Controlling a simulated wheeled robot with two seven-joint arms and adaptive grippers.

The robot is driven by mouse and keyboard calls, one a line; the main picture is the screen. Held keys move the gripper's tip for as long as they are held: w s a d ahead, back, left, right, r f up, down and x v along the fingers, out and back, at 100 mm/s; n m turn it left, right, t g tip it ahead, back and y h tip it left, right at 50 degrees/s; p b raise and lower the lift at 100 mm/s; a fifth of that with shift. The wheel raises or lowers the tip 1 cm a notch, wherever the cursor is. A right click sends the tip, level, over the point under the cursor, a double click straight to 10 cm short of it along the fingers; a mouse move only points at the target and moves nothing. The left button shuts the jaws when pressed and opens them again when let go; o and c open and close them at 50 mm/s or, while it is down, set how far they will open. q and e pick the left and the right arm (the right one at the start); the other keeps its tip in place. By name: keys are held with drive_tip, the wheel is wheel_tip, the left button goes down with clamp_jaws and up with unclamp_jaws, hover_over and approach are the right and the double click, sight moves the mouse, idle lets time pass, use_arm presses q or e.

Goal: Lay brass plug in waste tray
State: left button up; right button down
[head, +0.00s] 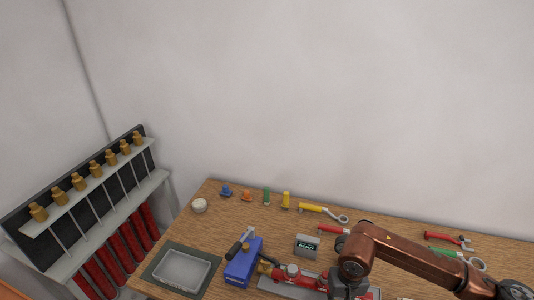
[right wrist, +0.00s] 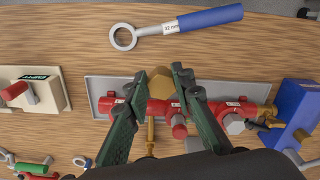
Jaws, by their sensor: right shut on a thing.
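My right gripper (right wrist: 160,78) is shut on a brass plug (right wrist: 163,86), whose hexagonal head shows between the fingertips in the right wrist view. It is over the red valve assembly (right wrist: 160,108); I cannot tell whether the plug still touches the assembly. In the head view my right arm comes in from the right and its wrist covers part of the assembly (head: 294,275); the fingers and the plug are hidden there. A shallow empty grey tray (head: 183,268), likely the waste tray, lies on a dark mat at the table's front left. My left gripper is not in view.
A blue box (head: 243,262) with a dark lever stands between the grey tray and the assembly. A grey READY box (head: 307,247) stands behind the assembly. Wrenches and small coloured parts line the back. A rack with brass sprinklers (head: 90,195) stands left of the table.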

drive_tip(key=shift+r, duration=0.1)
drive_tip(key=shift+r+p, duration=0.8)
drive_tip(key=shift+r, duration=1.65)
